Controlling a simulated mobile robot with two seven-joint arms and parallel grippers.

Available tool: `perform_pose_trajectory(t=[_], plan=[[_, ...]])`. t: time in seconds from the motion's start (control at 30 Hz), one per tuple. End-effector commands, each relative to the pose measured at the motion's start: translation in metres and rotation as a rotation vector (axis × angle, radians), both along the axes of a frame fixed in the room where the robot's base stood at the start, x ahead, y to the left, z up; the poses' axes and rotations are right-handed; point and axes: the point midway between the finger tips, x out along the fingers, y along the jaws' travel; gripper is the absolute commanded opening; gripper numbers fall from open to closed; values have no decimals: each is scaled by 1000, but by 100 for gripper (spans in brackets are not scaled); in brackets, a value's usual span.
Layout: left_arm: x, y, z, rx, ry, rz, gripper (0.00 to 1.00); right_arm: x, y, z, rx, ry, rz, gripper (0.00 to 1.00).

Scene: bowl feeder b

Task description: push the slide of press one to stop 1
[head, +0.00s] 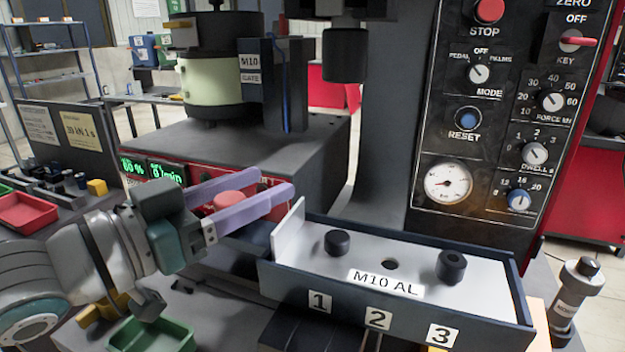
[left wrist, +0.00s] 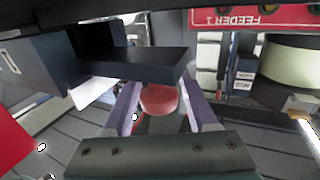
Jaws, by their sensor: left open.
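The slide of press one (head: 435,262) is a pale plate labelled M10 AL, set in a dark tray (head: 408,318) with stop marks 1 (head: 319,301), 2 (head: 377,318) and 3 (head: 443,335). An upright pale flange (head: 288,232) stands at its left end. A black cap sits near the left end, a dark hole is mid-plate, and a hollow black part is at the right. My left gripper (head: 278,187) is open, its purple fingers pointing right, just left of and above the flange. In the left wrist view a red round knob (left wrist: 158,98) shows between the fingers; contact cannot be told.
The feeder bowl (head: 213,80) and M10 gate (head: 275,85) stand behind the gripper. The control panel (head: 490,120) rises behind the slide. A green bin (head: 150,337) and red bin (head: 25,212) are at the left. A metal cylinder (head: 575,292) stands at the right.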

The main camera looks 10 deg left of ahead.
Motion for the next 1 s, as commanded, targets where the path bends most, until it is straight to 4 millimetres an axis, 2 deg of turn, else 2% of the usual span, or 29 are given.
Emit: perform_pose_trajectory(t=[0.1, 0.33, 0.47, 0.8, 1.0], plan=[[0, 0, 0, -1, -1, 0, 71, 0, 0, 0, 0, 0, 0, 72], [0, 0, 0, -1, -1, 0, 71, 0, 0, 0, 0, 0, 0, 72], [-7, 4, -1, -1, 1, 0, 71, 0, 0, 0, 0, 0, 0, 72], [-58, 34, -2, 0, 4, 0, 71, 0, 0, -2, 0, -1, 1, 72], [-78, 46, -1, 1, 2, 0, 71, 0, 0, -3, 0, -1, 1, 72]])
